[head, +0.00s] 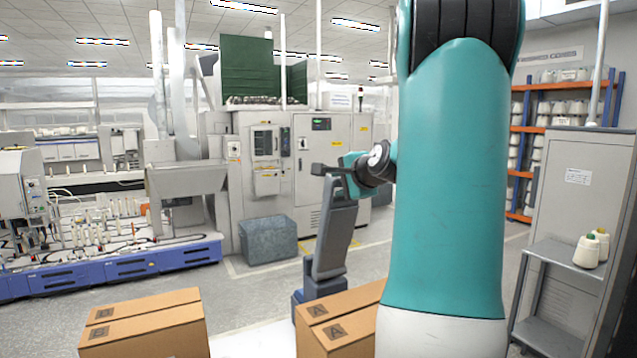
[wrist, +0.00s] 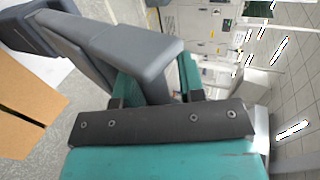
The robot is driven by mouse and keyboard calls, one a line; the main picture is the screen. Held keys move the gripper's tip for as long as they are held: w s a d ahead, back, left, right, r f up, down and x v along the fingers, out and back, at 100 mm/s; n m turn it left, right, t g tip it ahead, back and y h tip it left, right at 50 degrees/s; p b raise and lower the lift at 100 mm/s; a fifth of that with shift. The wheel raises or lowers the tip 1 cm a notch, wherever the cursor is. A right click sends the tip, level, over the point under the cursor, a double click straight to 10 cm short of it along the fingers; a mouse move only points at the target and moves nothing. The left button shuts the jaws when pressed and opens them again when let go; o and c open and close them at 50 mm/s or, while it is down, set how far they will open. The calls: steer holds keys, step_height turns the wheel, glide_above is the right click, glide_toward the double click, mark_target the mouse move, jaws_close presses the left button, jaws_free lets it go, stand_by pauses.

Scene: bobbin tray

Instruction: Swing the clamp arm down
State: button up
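The clamp arm (head: 336,238) is a long grey bar standing steeply upright in the head view, its top leaning slightly right. It rises from a blue-grey base (head: 319,288) behind the cardboard boxes. My gripper (head: 338,171) is at the top end of the arm. In the wrist view, the clamp arm (wrist: 125,45) runs from the upper left to my gripper (wrist: 158,82), and its end sits between the two teal fingers. The arm hides part of the left finger. I cannot tell whether both fingers press on it.
Cardboard boxes (head: 145,322) stand at the lower left, with another pair (head: 345,318) beside the clamp base. A grey bin (head: 268,240) stands on the floor behind. A grey cabinet with a shelf (head: 578,262) holding cones is at the right. My own arm blocks the centre right.

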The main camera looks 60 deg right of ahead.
steer(key=shift+a+f, duration=0.1)
steer(key=shift+f, duration=0.15)
